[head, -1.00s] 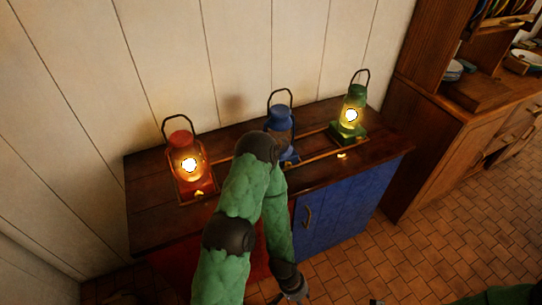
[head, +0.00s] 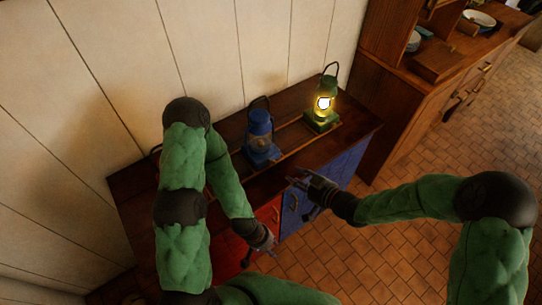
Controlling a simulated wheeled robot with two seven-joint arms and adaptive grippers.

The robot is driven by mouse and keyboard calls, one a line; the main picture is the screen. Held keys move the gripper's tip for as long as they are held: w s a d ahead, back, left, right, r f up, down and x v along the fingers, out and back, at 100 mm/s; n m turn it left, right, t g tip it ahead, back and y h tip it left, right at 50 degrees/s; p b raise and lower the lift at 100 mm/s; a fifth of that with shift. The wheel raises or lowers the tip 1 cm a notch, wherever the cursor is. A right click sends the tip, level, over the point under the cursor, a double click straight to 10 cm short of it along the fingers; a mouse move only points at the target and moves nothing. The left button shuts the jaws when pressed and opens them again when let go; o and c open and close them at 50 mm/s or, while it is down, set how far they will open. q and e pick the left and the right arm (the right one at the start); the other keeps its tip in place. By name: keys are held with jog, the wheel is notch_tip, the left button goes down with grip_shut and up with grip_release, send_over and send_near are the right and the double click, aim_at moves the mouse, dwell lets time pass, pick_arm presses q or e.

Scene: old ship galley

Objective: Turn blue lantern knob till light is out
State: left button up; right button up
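The blue lantern (head: 259,139) stands upright on the dark wooden cabinet top, its glass dull with no glow. Its knob is too small to make out. The green lantern (head: 323,112) to its right is lit. The red lantern is almost wholly hidden behind my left arm. My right gripper (head: 301,196) is at the cabinet's front edge, in front of and right of the blue lantern, its fingers apart and apparently empty. My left gripper (head: 269,246) hangs low in front of the cabinet, away from the lanterns; its fingers are too dark to read.
The cabinet top (head: 225,130) carries a low rail around the lanterns. A pale plank wall (head: 110,70) stands close behind. A wooden dresser (head: 395,105) with dishes stands to the right. The tiled floor (head: 400,250) is open at lower right.

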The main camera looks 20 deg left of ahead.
aim_at(273, 164)
jog(key=b+x, duration=0.2)
jog(key=x, duration=0.7)
jog(key=shift+a+f+b, duration=0.15)
jog(key=shift+f+b, duration=0.1)
jog(key=shift+b, duration=0.1)
jog(key=shift+w+a+f, duration=0.15)
jog(key=shift+w+a, duration=0.15)
jog(key=shift+a, duration=0.25)
jog(key=shift+c, duration=0.3)
